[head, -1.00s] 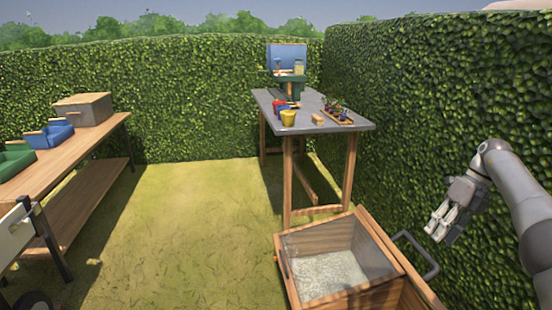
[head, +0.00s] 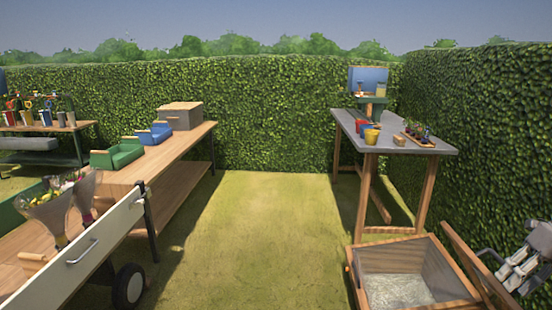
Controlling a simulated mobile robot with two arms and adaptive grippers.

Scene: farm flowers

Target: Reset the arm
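My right gripper (head: 508,277) is at the lower right edge of the head view, in front of the hedge and just right of the wooden cart (head: 428,246). Its grey fingers point down and to the left with a gap between them, and I see nothing held. Most of my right arm is out of the picture. My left gripper and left arm are not in view.
A grey-topped table (head: 400,141) with pots and a seedling tray (head: 419,139) stands at the right. A long wooden bench (head: 150,172) and a white-sided cart (head: 85,255) with wrapped bouquets (head: 48,212) stand left. Grass (head: 262,225) between is clear.

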